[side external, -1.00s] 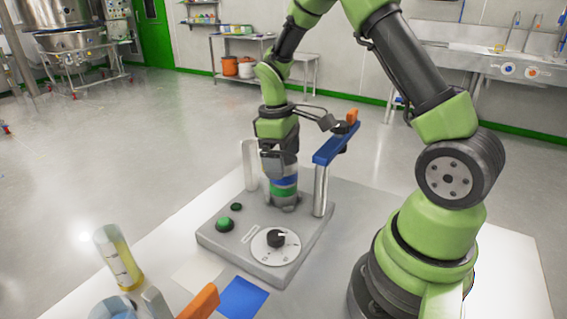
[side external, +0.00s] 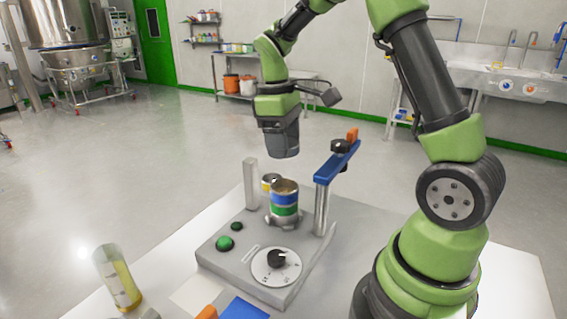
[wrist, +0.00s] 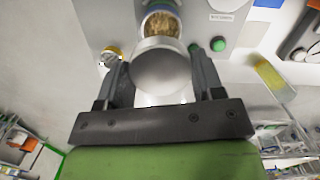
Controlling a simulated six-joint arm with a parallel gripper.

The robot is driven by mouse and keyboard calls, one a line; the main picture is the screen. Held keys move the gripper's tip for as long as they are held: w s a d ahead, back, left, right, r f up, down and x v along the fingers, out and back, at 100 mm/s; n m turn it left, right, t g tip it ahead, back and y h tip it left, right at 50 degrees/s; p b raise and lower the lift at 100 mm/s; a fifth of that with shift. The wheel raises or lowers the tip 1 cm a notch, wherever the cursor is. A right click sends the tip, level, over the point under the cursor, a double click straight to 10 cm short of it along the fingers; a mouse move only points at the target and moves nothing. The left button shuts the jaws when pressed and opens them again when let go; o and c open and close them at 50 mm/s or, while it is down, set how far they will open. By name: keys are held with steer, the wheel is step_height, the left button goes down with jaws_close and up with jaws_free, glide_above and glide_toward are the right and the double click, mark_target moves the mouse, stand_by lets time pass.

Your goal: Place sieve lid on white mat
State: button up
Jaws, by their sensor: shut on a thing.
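My gripper (wrist: 160,85) is shut on the round, grey sieve lid (wrist: 161,72), with one finger on each side of it. In the side external view my gripper (side external: 284,148) hangs above and apart from the sieve stack (side external: 284,203); I cannot make out the lid clearly there. The stack has blue, green and yellowish bands and stands on the grey shaker base. Its top is uncovered, and brown granules show inside it in the wrist view (wrist: 160,22). The white mat (side external: 198,296) lies on the table in front of the base, beside a blue mat (side external: 243,308).
The shaker (side external: 222,257) has a steel post (side external: 251,183) at left and a blue clamp arm (side external: 337,162) on a post at right. A clear cylinder with yellow contents (side external: 117,277) stands at front left. An orange-ended item (side external: 207,312) is near the mats.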

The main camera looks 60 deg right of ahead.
steer(key=shift+r, duration=0.95)
steer(key=shift+w+a+r, duration=0.1)
steer(key=shift+a, duration=0.05)
steer(key=w+a+f+n, duration=0.4)
steer(key=a+f+n, duration=0.1)
steer(key=a+n, duration=0.35)
steer(key=n+t+h, duration=0.1)
steer(key=n+t, duration=0.1)
steer(key=n, duration=0.7)
glide_above(198, 292)
step_height(198, 292, down, 6)
steer(key=shift+n, duration=0.35)
steer(key=f, duration=0.5)
steer(key=shift+s+a+f, duration=0.1)
steer(key=shift+a+f, duration=0.15)
steer(key=shift+f, duration=2.5)
steer(key=shift+f, duration=0.1)
steer(key=o, duration=1)
steer(key=shift+c, duration=0.2)
